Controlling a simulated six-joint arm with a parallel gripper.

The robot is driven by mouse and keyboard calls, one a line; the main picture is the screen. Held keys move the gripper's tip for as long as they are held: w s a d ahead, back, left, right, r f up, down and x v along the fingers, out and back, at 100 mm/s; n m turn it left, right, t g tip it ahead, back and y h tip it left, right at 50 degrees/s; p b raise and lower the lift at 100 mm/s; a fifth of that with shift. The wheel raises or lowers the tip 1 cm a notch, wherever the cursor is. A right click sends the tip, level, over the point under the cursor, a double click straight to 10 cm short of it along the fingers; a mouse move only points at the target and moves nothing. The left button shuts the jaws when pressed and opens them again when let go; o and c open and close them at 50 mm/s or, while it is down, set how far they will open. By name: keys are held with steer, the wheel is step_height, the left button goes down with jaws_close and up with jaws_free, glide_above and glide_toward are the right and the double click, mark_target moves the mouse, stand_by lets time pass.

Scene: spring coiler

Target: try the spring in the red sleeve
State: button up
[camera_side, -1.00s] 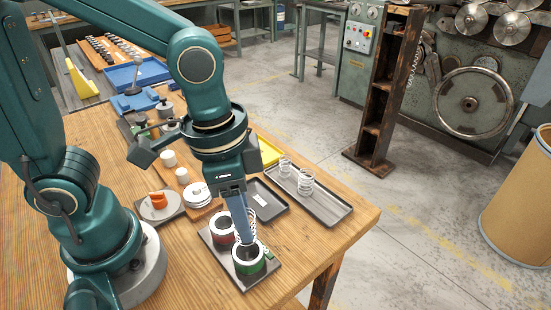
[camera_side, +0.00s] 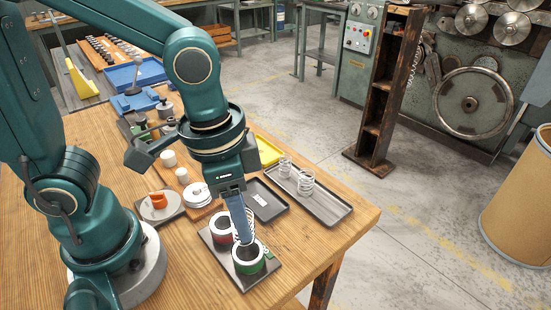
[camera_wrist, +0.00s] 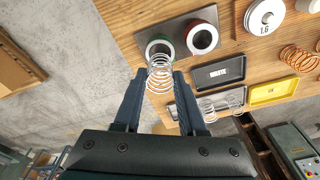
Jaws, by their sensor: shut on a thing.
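The red sleeve (camera_side: 218,236), a white-topped ring with a dark bore, stands on a grey plate (camera_side: 237,285). It also shows in the wrist view (camera_wrist: 203,52). The green sleeve (camera_side: 259,267) stands beside it on the same plate, and in the wrist view (camera_wrist: 152,44) its near rim is partly behind the spring. My gripper (camera_side: 242,240) is shut on a pale wire spring (camera_wrist: 159,76), held between the two blue fingers. The fingers are close over the sleeves and hide part of the red one in the side view. I cannot tell whether the spring touches a sleeve.
A grey tray with a white label (camera_side: 262,200) and a longer tray (camera_side: 325,209) holding white springs lie behind the sleeves. A yellow tray (camera_side: 269,152) lies further back. White discs (camera_side: 197,194) and an orange piece (camera_side: 158,200) stand left. The table's edge is to the right.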

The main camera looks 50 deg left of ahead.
steer(key=n, duration=0.1)
steer(key=a+n, duration=0.1)
steer(key=n, duration=0.1)
steer(key=shift+s+a+r, duration=0.1)
steer(key=shift+s+r, duration=0.05)
steer(key=shift+s, duration=0.05)
steer(key=a+r+n+y, duration=0.1)
steer(key=a+r+n, duration=0.1)
steer(key=a+n, duration=0.5)
steer(key=shift+n, duration=0.6)
steer(key=shift+w+d+f, duration=0.1)
steer(key=shift+d+f, duration=0.1)
steer(key=shift+f, duration=0.65)
steer(key=shift+w+d+f, duration=0.1)
steer(key=shift+d+f, duration=0.15)
steer(key=shift+f, duration=0.6)
steer(key=shift+w+d+f, duration=0.1)
steer(key=shift+d+f, duration=0.1)
steer(key=shift+f, duration=0.65)
steer(key=shift+f, duration=0.45)
steer(key=shift+r, duration=0.1)
steer(key=shift+r, duration=2.45)
steer(key=shift+f, duration=2.1)
